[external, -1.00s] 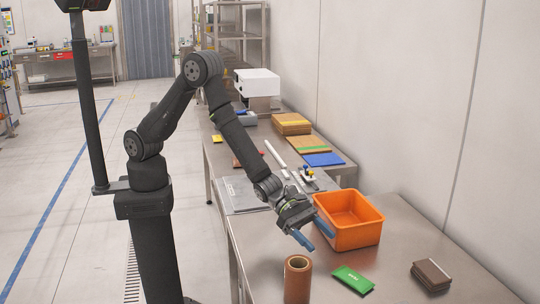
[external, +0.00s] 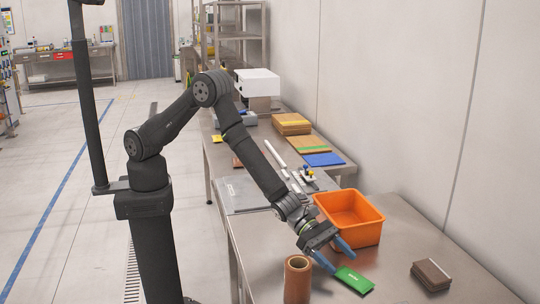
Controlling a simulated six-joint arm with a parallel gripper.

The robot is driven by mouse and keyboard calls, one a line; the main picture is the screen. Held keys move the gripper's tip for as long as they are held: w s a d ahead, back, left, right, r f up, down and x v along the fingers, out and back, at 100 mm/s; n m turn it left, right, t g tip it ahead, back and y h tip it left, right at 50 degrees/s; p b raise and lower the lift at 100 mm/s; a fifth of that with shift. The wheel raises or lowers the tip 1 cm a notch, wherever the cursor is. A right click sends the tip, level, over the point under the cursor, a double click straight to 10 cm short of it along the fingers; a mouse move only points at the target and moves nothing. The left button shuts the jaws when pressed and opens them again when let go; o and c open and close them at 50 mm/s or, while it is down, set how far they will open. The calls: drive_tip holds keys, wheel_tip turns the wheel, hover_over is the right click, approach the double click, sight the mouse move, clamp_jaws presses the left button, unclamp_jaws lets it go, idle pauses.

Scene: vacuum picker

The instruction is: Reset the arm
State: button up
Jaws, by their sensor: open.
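My gripper (external: 338,258) has blue fingertips and is open, low over the steel table (external: 420,227). Its fingers are spread, pointing down and to the right. A green packet (external: 354,280) lies flat just below and in front of the fingertips, and I cannot tell whether a finger touches it. Nothing shows between the fingers. My forearm reaches down from the upper left, in front of the left side of an orange bin (external: 366,233).
A brown cylinder (external: 298,279) stands upright left of the green packet. A brown block (external: 431,275) lies to the right. Behind the bin are a blue sheet (external: 324,159), stacked brown boards (external: 291,123) and a white box (external: 257,82).

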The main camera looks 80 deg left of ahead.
sight(347, 273)
drive_tip(key=x, duration=0.4)
drive_tip(key=shift+f, duration=0.1)
wheel_tip(347, 273, up, 2)
drive_tip(key=shift+a+r, duration=0.1)
drive_tip(key=shift+r, duration=0.6)
drive_tip(key=shift+f, duration=0.1)
